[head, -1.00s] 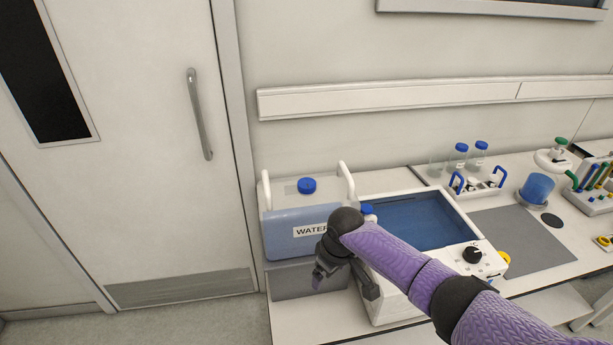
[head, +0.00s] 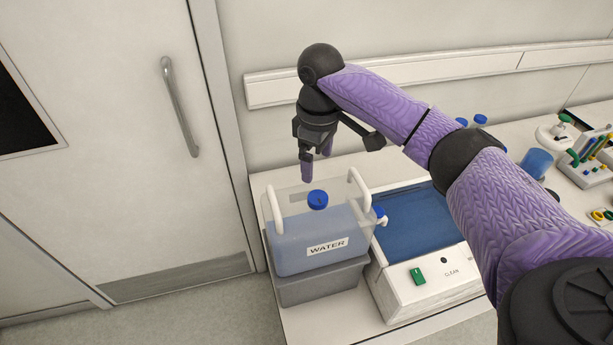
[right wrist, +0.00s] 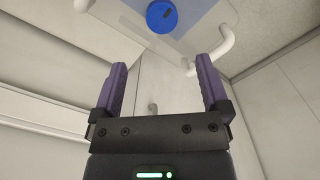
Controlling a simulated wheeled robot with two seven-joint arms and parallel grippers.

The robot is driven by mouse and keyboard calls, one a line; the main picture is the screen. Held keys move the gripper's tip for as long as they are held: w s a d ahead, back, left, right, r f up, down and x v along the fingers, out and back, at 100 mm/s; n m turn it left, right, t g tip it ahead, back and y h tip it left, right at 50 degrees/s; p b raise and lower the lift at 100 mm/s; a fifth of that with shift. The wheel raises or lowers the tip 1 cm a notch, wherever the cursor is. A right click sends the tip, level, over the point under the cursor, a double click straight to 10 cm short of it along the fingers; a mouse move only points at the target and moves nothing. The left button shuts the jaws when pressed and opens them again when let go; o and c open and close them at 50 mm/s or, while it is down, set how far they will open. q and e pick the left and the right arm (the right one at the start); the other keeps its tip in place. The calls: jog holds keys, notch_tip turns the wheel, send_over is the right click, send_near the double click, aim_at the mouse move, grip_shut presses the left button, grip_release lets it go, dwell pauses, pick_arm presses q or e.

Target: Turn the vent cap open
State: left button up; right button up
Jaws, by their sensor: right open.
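The blue vent cap (head: 318,199) sits on top of a translucent water container (head: 290,243) with a WATER label and two white handles. The cap also shows at the top of the right wrist view (right wrist: 162,16). My right gripper (head: 316,172) hangs above the container, pointing down, a little above and behind the cap. It is open and empty, with the purple fingers (right wrist: 162,85) apart and the cap beyond their tips. The gripper touches neither cap nor container. My left gripper is not in view.
The container stands on a grey box (head: 318,285) at the bench's left end. A blue tap (head: 381,211) sticks out on its right side. A wall rail (head: 270,88) runs behind.

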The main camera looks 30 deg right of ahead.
aim_at(318, 197)
jog(key=f, duration=0.9)
jog(key=shift+s+b, duration=0.4)
jog(key=c, duration=1.3)
